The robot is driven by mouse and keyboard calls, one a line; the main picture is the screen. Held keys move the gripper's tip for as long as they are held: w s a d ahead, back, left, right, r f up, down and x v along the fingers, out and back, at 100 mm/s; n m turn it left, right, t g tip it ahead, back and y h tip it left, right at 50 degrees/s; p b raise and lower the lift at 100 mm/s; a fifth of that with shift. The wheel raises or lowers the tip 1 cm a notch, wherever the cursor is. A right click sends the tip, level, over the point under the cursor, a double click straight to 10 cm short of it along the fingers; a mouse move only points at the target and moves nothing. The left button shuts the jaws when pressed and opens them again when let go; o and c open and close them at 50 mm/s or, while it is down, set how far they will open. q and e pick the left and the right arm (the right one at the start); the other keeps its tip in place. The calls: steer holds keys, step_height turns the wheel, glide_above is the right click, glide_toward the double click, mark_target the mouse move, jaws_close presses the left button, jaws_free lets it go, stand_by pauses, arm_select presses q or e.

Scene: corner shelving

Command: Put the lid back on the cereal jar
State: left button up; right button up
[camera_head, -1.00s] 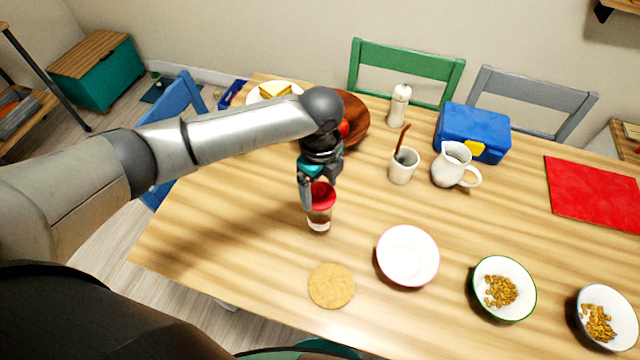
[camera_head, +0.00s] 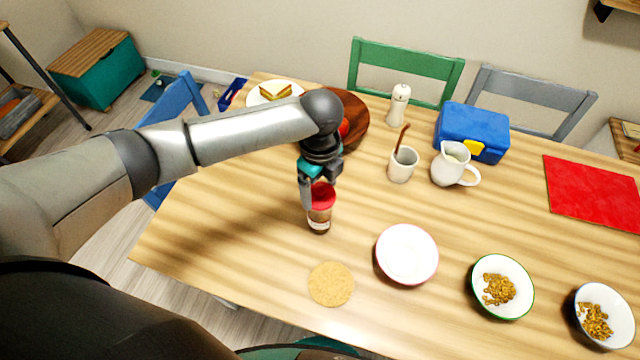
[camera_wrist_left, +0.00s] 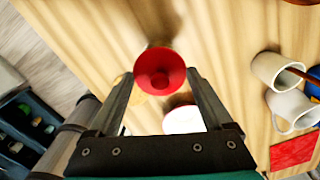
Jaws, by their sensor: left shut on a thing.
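The cereal jar (camera_head: 319,220) is a small clear container standing upright on the wooden table. The red lid (camera_head: 322,196) is at the jar's mouth, right above it; I cannot tell whether it is fully seated. My left gripper (camera_head: 320,186) reaches down from above and is shut on the red lid. In the left wrist view the round lid (camera_wrist_left: 160,72), with its raised knob, lies between the two fingers of my left gripper (camera_wrist_left: 158,78) and hides the jar below. My right gripper is not in view.
A cork mat (camera_head: 331,284) and an empty white bowl (camera_head: 407,254) are nearest the jar. Bowls of cereal (camera_head: 502,288) stand further right. Behind are a white cup (camera_head: 403,165), a jug (camera_head: 452,168) and a wooden bowl (camera_head: 357,120). The table left of the jar is clear.

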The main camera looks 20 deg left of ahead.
arm_select(q)
steer(key=shift+p, duration=0.4)
stand_by(0.5)
steer(key=o, duration=1.1)
steer(key=shift+r+p, duration=3.55)
steer(key=shift+p, duration=0.55)
steer(key=shift+f, duration=0.1)
jaws_close()
